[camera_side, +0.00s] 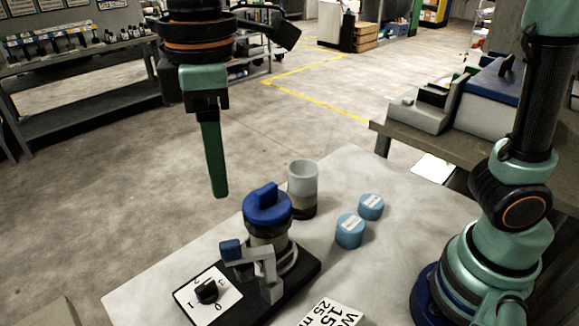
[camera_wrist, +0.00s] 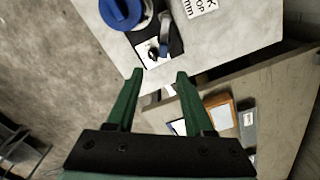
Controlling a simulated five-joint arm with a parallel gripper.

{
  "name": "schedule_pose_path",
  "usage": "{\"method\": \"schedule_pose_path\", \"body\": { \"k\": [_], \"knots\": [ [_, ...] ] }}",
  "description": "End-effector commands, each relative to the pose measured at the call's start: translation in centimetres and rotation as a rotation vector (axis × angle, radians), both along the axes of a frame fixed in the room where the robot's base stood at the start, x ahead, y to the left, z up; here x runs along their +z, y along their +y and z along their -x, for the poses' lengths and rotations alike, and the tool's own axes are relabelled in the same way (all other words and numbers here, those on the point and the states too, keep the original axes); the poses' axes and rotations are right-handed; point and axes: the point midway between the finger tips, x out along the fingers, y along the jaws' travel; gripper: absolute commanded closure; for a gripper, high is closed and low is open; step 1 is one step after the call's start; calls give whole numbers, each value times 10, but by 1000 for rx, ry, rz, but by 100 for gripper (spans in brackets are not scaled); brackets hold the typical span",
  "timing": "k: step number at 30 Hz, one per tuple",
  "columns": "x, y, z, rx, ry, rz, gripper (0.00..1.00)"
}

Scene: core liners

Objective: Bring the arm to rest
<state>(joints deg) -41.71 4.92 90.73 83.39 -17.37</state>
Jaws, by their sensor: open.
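My gripper (camera_side: 219,192) hangs in the air at the upper left of the side view, pointing down, over or beside the left edge of the pale table (camera_side: 135,294). There its fingers line up one behind the other. In the wrist view my gripper (camera_wrist: 158,77) shows two green fingers spread apart with nothing between them. The device (camera_side: 262,300) with a black base stands on the table, apart from my gripper. It holds a vessel with a blue lid (camera_side: 267,204), which also shows in the wrist view (camera_wrist: 120,10).
A grey cup (camera_side: 303,178) stands behind the device, and two blue caps (camera_side: 350,231) (camera_side: 371,207) sit to its right. A printed card (camera_side: 331,313) lies at the front. A dial (camera_side: 207,291) is on the base. Behind, a bench (camera_side: 437,145) carries equipment.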

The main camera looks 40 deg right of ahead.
Motion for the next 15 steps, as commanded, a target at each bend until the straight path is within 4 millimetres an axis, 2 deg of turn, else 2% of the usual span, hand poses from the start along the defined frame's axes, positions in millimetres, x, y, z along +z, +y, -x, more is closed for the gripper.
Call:
{"method": "schedule_pose_path", "body": {
  "k": [5,8,12,15],
  "knots": [
    [2,-62,-16,-211,-75,-61,48],
    [-2,-107,-20,-374,-138,-105,48],
    [-12,-166,-18,-598,-232,-162,48],
    [-22,-202,-11,-746,-299,-195,48]
  ]
}}
